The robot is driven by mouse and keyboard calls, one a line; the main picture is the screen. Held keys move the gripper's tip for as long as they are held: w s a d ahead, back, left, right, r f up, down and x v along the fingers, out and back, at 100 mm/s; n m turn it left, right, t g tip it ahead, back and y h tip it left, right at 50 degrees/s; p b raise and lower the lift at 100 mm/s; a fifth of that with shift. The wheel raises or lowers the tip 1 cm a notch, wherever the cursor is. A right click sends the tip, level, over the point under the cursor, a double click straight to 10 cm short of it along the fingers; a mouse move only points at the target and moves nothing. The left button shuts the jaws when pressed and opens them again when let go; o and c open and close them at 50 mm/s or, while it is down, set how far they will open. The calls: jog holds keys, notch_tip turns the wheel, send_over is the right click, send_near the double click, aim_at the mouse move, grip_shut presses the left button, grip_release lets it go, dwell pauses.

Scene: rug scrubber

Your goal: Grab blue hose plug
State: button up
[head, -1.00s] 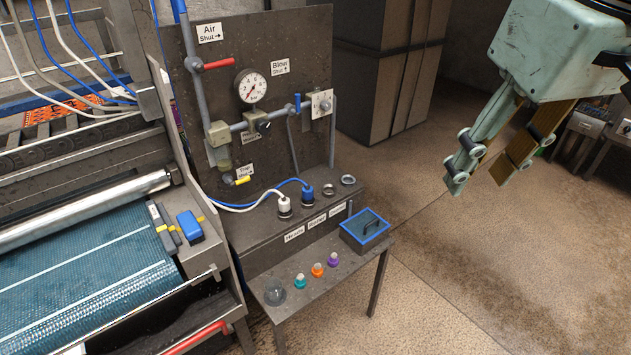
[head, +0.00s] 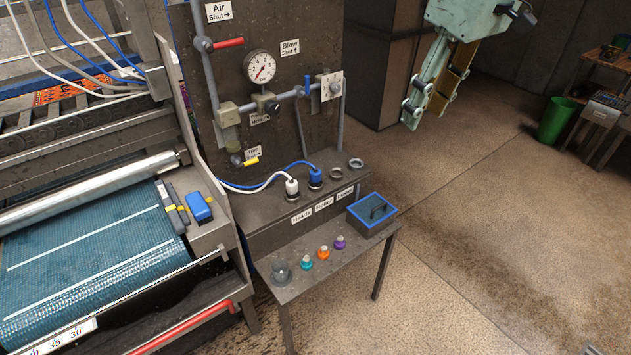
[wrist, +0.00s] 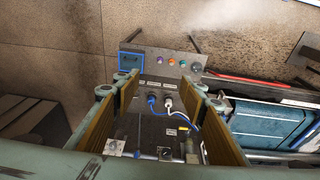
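The blue hose plug (head: 315,177) stands upright in a round socket on the grey bench ledge, with a blue hose running off it to the left. The white hose plug (head: 292,187) stands in a socket just left of it. In the wrist view the blue plug (wrist: 152,99) shows between my fingers, well beyond them, with the white plug (wrist: 168,102) to its right. My gripper (head: 425,115) is open and empty, in the air to the right of the panel and above the ledge. It touches nothing.
The panel behind holds a gauge (head: 260,67), pipes and valves. Two empty rings (head: 337,173) sit right of the plug. A lower shelf carries a blue-rimmed box (head: 372,213) and small coloured bottles (head: 323,253). Open floor (head: 480,250) lies to the right.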

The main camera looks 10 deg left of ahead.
jog(key=w+a+f+n, duration=0.2)
jog(key=w+a+f, duration=0.1)
jog(key=w, duration=0.3)
jog(key=w+a+f+n, duration=0.1)
jog(key=w+a+f, duration=0.2)
jog(key=w, duration=0.2)
jog(key=n+g+y, duration=0.2)
jog(key=n+g, duration=0.1)
jog(key=n, duration=0.5)
send_over(316, 175)
jog(key=w+d, duration=0.3)
notch_tip(316, 175, down, 26)
jog(key=shift+r, duration=0.2)
jog(key=shift+s, duration=0.1)
jog(key=shift+d+b+x, duration=0.2)
jog(key=shift+b+x, duration=0.2)
jog(key=shift+x, duration=3.9)
jog(key=shift+f+h, duration=0.15)
jog(key=shift+h, duration=0.15)
jog(key=shift+b+x, duration=0.35)
jog(key=shift+x, duration=2.15)
